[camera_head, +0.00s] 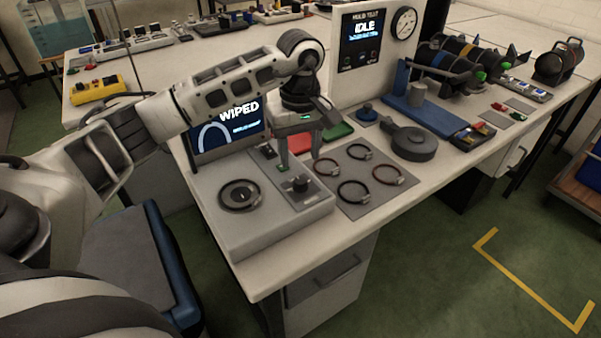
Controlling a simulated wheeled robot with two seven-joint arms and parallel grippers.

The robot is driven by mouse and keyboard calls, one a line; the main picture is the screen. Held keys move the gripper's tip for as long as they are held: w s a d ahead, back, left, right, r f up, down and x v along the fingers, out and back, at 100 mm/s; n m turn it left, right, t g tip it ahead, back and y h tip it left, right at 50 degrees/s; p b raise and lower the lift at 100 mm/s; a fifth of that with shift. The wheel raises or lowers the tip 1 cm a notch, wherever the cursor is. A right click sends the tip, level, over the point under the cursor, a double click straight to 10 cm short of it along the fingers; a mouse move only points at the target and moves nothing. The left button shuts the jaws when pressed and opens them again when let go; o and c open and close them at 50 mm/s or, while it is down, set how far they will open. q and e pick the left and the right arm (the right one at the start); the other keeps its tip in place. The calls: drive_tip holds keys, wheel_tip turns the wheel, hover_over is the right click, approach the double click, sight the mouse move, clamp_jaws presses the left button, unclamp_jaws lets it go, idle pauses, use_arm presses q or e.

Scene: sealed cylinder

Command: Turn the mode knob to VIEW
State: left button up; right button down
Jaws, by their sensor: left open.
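A small black knob (300,183) stands on a grey strip of the light console (270,222) at the table's front left; it appears to be the mode knob. Its markings are too small to read, so its setting cannot be told. My left gripper (299,160) is open, pointing down, with its fingers just above and behind the knob in the picture. I cannot tell whether they touch it. My right gripper is out of view.
Right of the console, a grey mat (362,205) holds several ring clamps. A dark round tool with a handle (413,143) lies beyond. A tall panel (340,90) reading "IDLE" stands behind.

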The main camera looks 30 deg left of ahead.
sight(300, 180)
use_arm(q)
wheel_tip(300, 180, down, 7)
drive_tip(key=shift+r+p, duration=0.1)
drive_tip(key=shift+p, duration=0.2)
drive_tip(key=c, duration=1)
